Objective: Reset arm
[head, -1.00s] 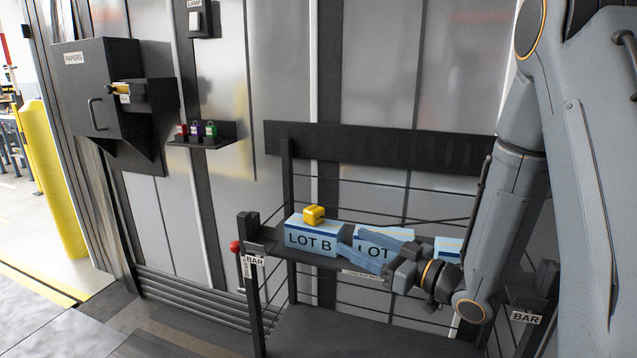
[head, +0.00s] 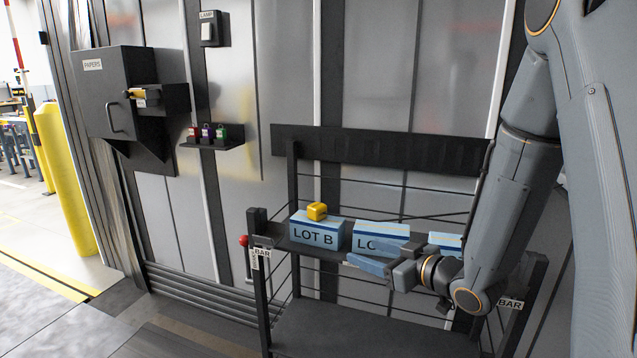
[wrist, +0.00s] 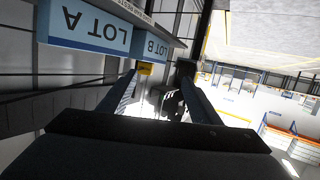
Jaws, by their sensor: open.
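My gripper (head: 376,256) is in front of the cart's upper shelf in the head view, its fingers pointing left. Its fingers are apart and nothing is between them; in the wrist view the two fingers (wrist: 158,98) stand wide of each other. It overlaps the middle blue lot box (head: 372,236) in the picture and hides part of its label. My arm comes down from the upper right and hides part of the right-hand box (head: 446,243).
The LOT B box (head: 312,236) carries a yellow block (head: 317,211) on top. The shelf cart (head: 345,328) has a red knob (head: 243,240) at its left post. A papers box (head: 112,95), a small shelf of coloured padlocks (head: 212,142) and a lamp switch (head: 208,30) are on the wall.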

